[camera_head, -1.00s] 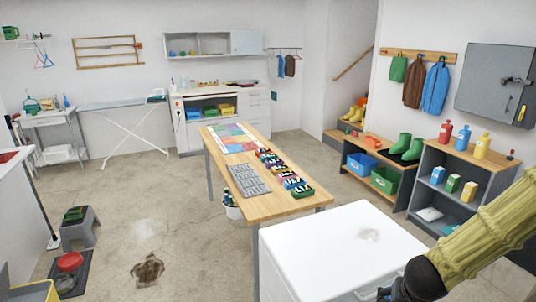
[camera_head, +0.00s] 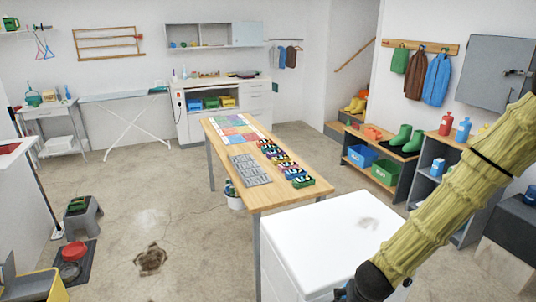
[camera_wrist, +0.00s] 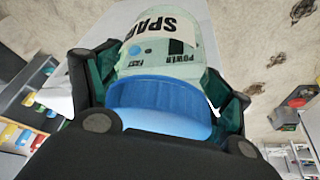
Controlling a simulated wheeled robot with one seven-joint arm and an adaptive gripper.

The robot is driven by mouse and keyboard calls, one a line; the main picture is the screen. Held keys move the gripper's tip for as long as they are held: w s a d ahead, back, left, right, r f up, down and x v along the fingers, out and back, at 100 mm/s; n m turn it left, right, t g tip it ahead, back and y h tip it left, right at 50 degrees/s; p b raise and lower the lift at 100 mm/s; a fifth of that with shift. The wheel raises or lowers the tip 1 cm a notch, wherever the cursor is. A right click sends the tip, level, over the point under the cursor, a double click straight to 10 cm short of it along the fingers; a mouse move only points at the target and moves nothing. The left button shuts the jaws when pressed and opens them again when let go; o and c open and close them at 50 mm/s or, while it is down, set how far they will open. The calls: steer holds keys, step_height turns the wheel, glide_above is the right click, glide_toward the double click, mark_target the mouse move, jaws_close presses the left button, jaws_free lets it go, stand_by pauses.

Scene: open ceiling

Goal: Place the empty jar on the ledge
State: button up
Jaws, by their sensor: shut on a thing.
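My gripper (camera_wrist: 160,88) is shut on a pale green, see-through jar (camera_wrist: 185,50) with a wide blue lid (camera_wrist: 158,102). Dark fingers with green inner pads press on both sides of it. Its printed label appears upside down in the wrist view. I cannot tell from the frames whether it is empty. In the head view, my gripper is mostly cut off at the bottom edge and the held jar is hidden. I cannot tell which surface is the ledge.
A white cabinet top (camera_head: 325,245) is below, left of my arm. A wooden table (camera_head: 265,197) with boxes stands beyond. A grey shelf unit (camera_head: 425,160) and a shoe bench (camera_head: 375,160) are at right. A red-lidded container (camera_head: 73,252) sits on the left floor mat.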

steer(key=a+f+n, duration=0.1)
steer(key=a+f, duration=0.3)
steer(key=a, duration=0.3)
steer(key=shift+w+y, duration=0.15)
steer(key=shift+y, duration=0.25)
steer(key=shift+a, duration=0.15)
